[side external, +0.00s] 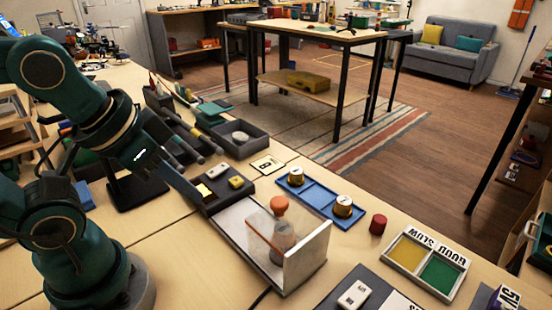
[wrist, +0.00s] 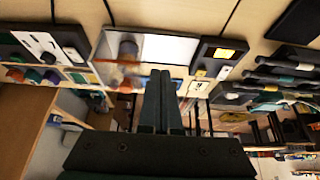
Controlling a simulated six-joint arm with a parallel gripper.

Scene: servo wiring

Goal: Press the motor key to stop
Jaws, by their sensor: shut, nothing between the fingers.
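A dark control box (side external: 222,190) sits mid-bench and carries a white key (side external: 217,170), a yellow key (side external: 236,182) and a pale yellow lit square (side external: 203,190). No label shows which key is the motor key. The box also shows in the wrist view (wrist: 210,60), with its lit square (wrist: 224,54). My gripper (side external: 194,197) is shut and empty, its tips at the box's left edge near the lit square. In the wrist view the shut fingers (wrist: 160,76) point left of the box. I cannot tell whether they touch it.
A blue tray (side external: 318,203) with two brass pieces, a red cylinder (side external: 378,224) and a grey bin (side external: 240,148) are nearby. Another dark panel (side external: 375,280) lies in front.

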